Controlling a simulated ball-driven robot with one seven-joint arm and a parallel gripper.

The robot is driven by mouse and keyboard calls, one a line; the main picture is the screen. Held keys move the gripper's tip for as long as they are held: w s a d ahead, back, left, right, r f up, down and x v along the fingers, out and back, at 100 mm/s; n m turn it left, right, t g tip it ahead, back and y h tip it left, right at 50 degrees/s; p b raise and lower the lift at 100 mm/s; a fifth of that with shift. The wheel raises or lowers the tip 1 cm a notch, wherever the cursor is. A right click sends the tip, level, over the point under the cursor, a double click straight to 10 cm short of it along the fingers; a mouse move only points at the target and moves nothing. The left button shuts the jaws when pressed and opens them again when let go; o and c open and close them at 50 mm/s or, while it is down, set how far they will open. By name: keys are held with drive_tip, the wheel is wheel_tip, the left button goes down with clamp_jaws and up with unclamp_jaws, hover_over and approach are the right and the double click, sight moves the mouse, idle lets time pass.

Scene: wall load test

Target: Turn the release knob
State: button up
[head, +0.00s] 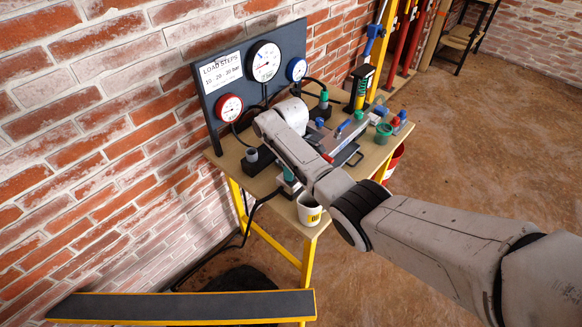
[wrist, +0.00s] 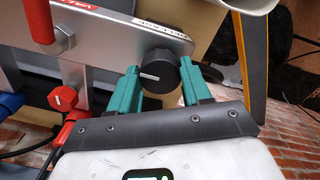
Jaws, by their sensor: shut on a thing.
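The black round release knob (wrist: 158,68) with a white pointer line sits on a silver panel in the wrist view. The white line points to the left in that view. My gripper (wrist: 160,77) has its two teal fingers on either side of the knob, shut on it. In the head view my gripper (head: 288,173) is low over the near left part of the bench, and my arm hides the knob there.
A red handle (wrist: 38,20) and a red hex knob (wrist: 62,97) sit on the manifold left of my gripper. In the head view, gauges (head: 264,61) stand on a dark board behind the bench (head: 268,183). A white bucket (head: 309,210) is at the bench's near edge.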

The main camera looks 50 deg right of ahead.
drive_tip(key=o, duration=1.1)
drive_tip(key=shift+c, duration=0.2)
drive_tip(key=shift+r, duration=0.15)
wheel_tip(320, 180, up, 11)
drive_tip(key=shift+f+b, duration=0.2)
drive_tip(key=shift+b, duration=0.25)
drive_tip(key=s+a+f+m+y+b, duration=0.1)
drive_tip(key=s+a+f+m+b, duration=0.15)
drive_tip(key=s+a+f, duration=1.15)
drive_tip(key=s+a+m, duration=0.1)
drive_tip(key=s+m, duration=0.1)
drive_tip(key=s, duration=0.8)
drive_tip(key=s+a+r+m+h, duration=0.1)
drive_tip(key=s+a+m, duration=0.1)
drive_tip(key=s, duration=0.8)
drive_tip(key=shift+s+a+t, duration=0.25)
drive_tip(key=shift+s+t, duration=0.05)
drive_tip(key=shift+t, duration=0.1)
